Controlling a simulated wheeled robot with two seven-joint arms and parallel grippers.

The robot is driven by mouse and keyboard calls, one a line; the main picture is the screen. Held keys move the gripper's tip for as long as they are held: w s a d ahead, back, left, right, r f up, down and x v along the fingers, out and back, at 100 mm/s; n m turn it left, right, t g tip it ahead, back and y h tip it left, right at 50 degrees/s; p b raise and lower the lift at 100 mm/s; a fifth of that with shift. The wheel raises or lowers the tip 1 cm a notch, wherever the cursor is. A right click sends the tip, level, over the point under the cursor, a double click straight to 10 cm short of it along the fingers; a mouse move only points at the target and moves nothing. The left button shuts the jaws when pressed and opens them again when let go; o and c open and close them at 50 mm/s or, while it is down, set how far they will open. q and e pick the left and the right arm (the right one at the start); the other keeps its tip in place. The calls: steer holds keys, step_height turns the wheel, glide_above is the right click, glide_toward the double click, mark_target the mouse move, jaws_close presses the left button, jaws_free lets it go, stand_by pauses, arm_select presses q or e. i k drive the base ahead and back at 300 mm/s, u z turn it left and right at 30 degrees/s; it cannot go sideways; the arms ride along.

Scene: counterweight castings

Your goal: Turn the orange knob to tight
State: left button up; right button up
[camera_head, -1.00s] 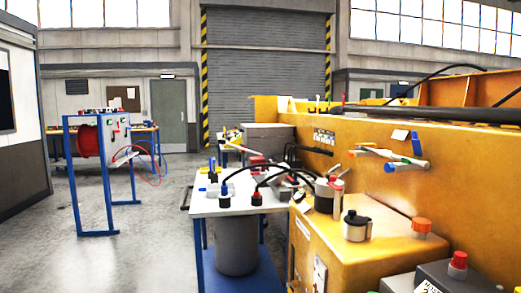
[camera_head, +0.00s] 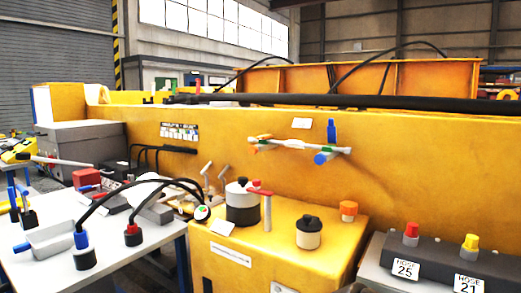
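A small orange knob (camera_head: 348,209) stands on the top of a yellow box (camera_head: 272,262), near its right back part. It is a short, wide cap. I cannot tell from here whether it is tight or loose, and no marking on it is readable. Neither my left nor my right gripper shows in the head view.
A dark-lidded jar (camera_head: 308,234), a red-handled valve (camera_head: 265,210) and a canister (camera_head: 242,204) stand left of the knob. A grey block (camera_head: 440,258) with red and yellow caps is at right. A yellow wall (camera_head: 400,150) rises behind. A white table (camera_head: 140,240) carries hoses at left.

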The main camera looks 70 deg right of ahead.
mark_target(252, 150)
steer(key=z, duration=1)
steer(key=i, duration=0.9)
steer(key=z, duration=0.9)
